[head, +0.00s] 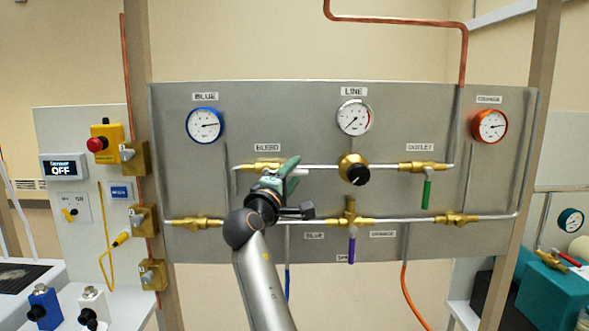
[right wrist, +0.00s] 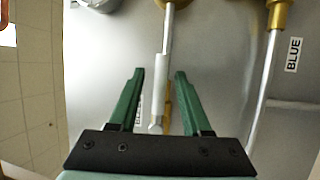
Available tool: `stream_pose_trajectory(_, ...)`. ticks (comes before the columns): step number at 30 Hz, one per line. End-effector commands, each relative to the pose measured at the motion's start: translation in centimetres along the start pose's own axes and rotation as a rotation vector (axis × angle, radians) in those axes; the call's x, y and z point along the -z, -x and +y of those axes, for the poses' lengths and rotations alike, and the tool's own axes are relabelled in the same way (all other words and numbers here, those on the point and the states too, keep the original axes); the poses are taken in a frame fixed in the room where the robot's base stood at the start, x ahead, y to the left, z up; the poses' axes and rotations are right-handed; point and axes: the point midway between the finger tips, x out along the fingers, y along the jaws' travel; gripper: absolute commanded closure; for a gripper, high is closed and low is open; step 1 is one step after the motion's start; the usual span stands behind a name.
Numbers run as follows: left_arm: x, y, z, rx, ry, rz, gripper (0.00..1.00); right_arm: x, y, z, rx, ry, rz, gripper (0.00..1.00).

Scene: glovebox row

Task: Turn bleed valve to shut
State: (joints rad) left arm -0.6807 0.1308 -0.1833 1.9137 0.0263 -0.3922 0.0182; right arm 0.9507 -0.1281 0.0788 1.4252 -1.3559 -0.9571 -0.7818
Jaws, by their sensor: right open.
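The bleed valve (head: 262,163) is a brass body on the upper pipe of the grey panel, under the "BLEED" label. Its white lever (right wrist: 159,92) lies along the pipe, its brass body (right wrist: 168,110) mostly hidden behind it. My right gripper (head: 290,170) is at the valve and partly covers it in the head view. In the right wrist view its green fingers (right wrist: 157,92) are open on either side of the lever, with a gap on both sides. My left gripper is not in view.
A black regulator knob (head: 357,174) is close to the right of the gripper. The outlet valve (head: 426,188) has a green lever hanging down. A purple lever (head: 351,250) and lower pipe (head: 385,220) are below. Gauges (head: 205,125) sit higher on the panel.

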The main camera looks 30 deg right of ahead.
Motion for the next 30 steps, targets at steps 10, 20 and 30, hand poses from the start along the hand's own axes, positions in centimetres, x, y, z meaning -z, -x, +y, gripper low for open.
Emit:
stream_pose_trajectory(10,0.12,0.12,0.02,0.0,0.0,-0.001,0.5,-0.02,-1.05,-0.08,0.001,0.0,0.0,0.52)
stream_pose_trajectory(20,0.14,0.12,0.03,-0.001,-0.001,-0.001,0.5,-0.03,-1.02,-0.07,0.001,0.0,0.0,0.8)
stream_pose_trajectory(30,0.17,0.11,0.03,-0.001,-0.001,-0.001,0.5,-0.02,-1.0,-0.07,0.001,0.0,0.0,1.0)
